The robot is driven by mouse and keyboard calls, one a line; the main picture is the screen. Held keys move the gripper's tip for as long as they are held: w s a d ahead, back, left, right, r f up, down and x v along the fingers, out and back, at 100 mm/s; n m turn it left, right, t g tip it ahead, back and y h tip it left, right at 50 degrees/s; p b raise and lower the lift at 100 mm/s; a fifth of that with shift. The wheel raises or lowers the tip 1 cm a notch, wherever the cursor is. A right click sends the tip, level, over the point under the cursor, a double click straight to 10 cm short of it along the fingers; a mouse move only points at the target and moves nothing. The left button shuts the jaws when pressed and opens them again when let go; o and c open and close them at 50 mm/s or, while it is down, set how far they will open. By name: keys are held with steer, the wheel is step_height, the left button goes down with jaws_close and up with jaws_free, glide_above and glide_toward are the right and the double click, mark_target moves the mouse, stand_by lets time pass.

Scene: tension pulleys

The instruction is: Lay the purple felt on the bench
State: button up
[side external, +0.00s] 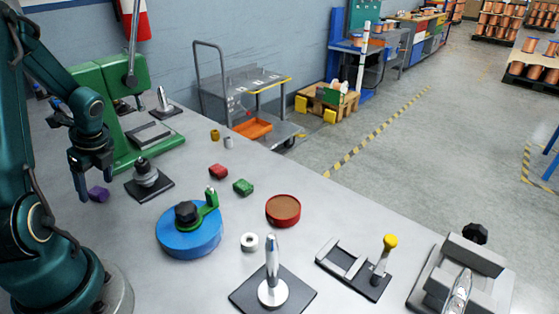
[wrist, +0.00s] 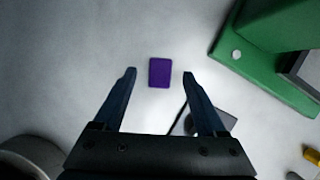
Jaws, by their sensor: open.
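The purple felt (side external: 99,194) is a small block-like piece lying on the grey bench (side external: 215,275) at the left in the side view. It also shows in the wrist view (wrist: 160,72), flat on the bench and just beyond my fingertips. My gripper (side external: 80,185) is open and empty, pointing down beside the felt. In the wrist view my gripper (wrist: 160,74) has a finger on either side of the felt's line, with gaps on both sides. The exact height of my fingertips above the bench is hard to tell.
A stepped metal piece on a dark plate (side external: 149,183) stands close to the right of the felt. The green press (side external: 115,100) stands behind. Red (side external: 218,171) and green (side external: 243,187) blocks and a blue disc (side external: 189,235) lie to the right. Bare bench surrounds the felt.

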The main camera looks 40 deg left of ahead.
steer(key=shift+x, duration=0.8)
jaws_close()
steer(key=shift+r, duration=0.15)
